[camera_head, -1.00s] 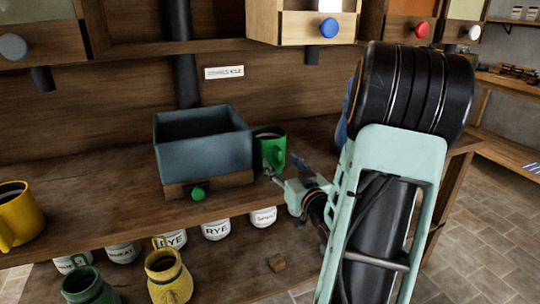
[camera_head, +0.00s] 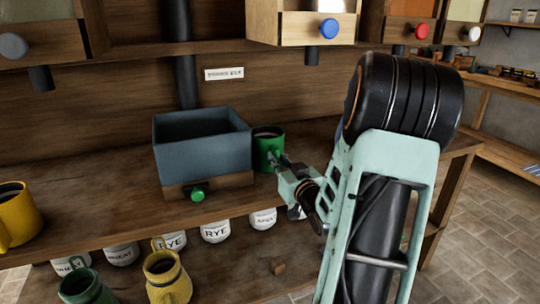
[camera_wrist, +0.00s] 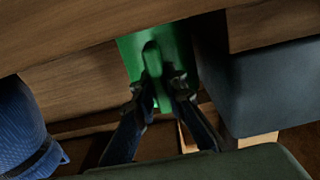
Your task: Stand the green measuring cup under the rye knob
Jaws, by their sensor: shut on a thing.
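The green measuring cup (camera_head: 266,139) stands upright on the wooden bench, close to the right side of the blue-grey hopper box (camera_head: 200,148). In the wrist view its green wall and handle (camera_wrist: 150,50) are ahead of my fingers. My gripper (camera_head: 277,160) comes from the right and is shut on the cup at its handle side; the wrist view shows both fingertips (camera_wrist: 158,92) at the handle. Knobs on the upper bins are grey (camera_head: 12,46), blue (camera_head: 330,30), red (camera_head: 422,30) and white (camera_head: 474,34). I cannot tell which is rye; the wall label (camera_head: 224,74) is too blurred.
A green knob (camera_head: 197,195) is on the hopper box's front. A yellow mug (camera_head: 18,214) stands at the left. Labelled jars (camera_head: 215,231) and pitchers (camera_head: 167,278) are below. A blue ribbed thing (camera_wrist: 25,130) is left in the wrist view. The bench between hopper and yellow mug is clear.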

